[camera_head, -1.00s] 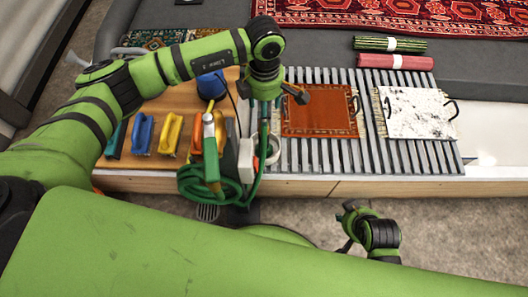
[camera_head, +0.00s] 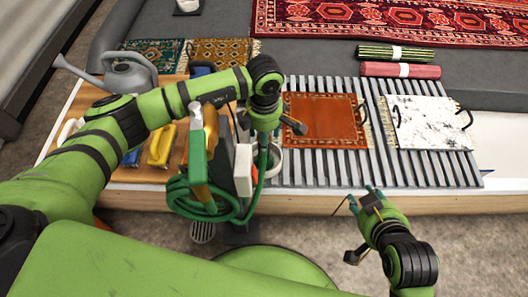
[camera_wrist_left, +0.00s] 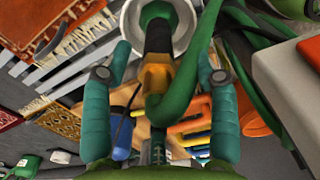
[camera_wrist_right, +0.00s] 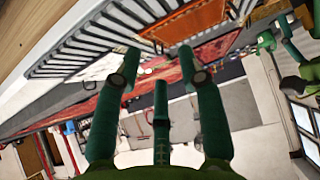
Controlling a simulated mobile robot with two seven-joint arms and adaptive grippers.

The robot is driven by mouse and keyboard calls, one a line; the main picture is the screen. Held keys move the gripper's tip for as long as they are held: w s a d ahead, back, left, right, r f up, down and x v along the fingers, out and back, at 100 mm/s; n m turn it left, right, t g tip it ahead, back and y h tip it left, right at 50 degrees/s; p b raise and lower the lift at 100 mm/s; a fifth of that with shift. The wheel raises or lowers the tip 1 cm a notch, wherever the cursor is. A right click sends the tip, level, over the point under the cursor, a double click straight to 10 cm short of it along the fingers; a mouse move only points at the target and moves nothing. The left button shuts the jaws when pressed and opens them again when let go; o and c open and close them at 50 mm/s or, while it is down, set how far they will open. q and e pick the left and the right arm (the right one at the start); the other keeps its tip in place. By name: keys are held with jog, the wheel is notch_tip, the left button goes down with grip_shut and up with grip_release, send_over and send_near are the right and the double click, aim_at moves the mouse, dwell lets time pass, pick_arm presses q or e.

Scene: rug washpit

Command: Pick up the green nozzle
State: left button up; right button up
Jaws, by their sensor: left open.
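The green nozzle (camera_wrist_left: 157,75) shows in the left wrist view, with an orange-yellow collar, a black section and a green hose bending from it. Its far end sits in a round white holder (camera_wrist_left: 187,42). My left gripper (camera_wrist_left: 165,52) is open, its teal fingers on either side of the nozzle; contact cannot be told. In the head view my left wrist hides most of the nozzle, and the green hose (camera_head: 262,165) hangs below. My right gripper (camera_head: 361,198) is open and empty in front of the slatted rack's front edge; its spread fingers show in its wrist view (camera_wrist_right: 160,60).
A coiled green hose (camera_head: 205,205) hangs at the bench front, beside a white box (camera_head: 243,170). Yellow brushes (camera_head: 161,146) and a grey watering can (camera_head: 130,77) stand left. An orange rug (camera_head: 322,120) and a white rug (camera_head: 425,122) lie on the slatted rack (camera_head: 375,150).

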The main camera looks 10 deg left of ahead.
pick_arm(q)
notch_tip(320, 180, down, 3)
jog(key=shift+w+r+b, duration=0.1)
jog(key=shift+b, duration=0.2)
jog(key=shift+f, duration=0.25)
grip_shut()
pick_arm(e)
jog(key=w+a+r+t+y, duration=0.1)
jog(key=w+a+r+t, duration=0.1)
jog(key=w+r+t, duration=0.1)
jog(key=shift+w+r, duration=0.35)
jog(key=shift+r, duration=0.3)
pick_arm(q)
jog(key=shift+r, duration=0.1)
